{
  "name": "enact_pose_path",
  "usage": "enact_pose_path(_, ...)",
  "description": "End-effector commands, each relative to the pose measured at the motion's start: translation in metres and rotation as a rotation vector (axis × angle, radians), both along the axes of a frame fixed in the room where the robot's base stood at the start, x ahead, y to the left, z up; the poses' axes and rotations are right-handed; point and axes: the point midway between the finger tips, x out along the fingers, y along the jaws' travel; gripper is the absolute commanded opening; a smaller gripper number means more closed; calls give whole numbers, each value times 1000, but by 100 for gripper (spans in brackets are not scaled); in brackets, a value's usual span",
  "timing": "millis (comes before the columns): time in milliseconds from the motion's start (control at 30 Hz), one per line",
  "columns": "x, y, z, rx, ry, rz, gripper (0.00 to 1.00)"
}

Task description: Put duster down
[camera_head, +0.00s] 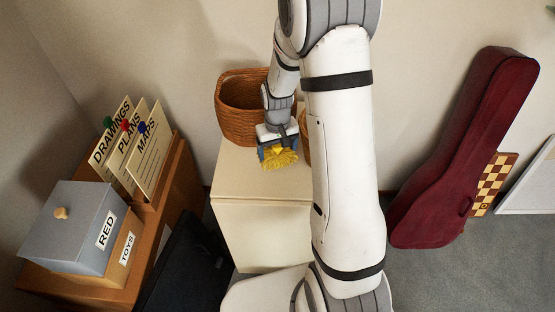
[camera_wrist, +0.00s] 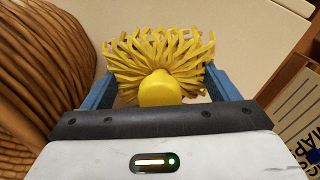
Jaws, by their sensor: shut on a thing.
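The duster (camera_head: 280,158) is a yellow mop-like head of strands with a rounded yellow knob, seen close up in the wrist view (camera_wrist: 160,60). My gripper (camera_head: 277,152) is shut on it, with a blue finger on each side. In the head view the duster is over the front part of the cream cabinet top (camera_head: 235,178). I cannot tell whether its strands touch the surface. In the wrist view the cream surface (camera_wrist: 255,30) shows behind the strands.
A wicker basket (camera_head: 236,112) stands on the cabinet, close by my gripper. Another woven item is partly hidden behind my arm. On the left are a grey box marked RED (camera_head: 75,225) and labelled cards (camera_head: 150,150). A red instrument case (camera_head: 460,150) leans on the right.

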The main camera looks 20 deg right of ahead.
Motion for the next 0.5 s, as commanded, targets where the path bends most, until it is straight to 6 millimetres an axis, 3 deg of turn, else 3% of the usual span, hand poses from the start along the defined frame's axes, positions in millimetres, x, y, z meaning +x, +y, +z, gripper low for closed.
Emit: enact_pose_path(500,0,-2,-55,0,2,-5,48)
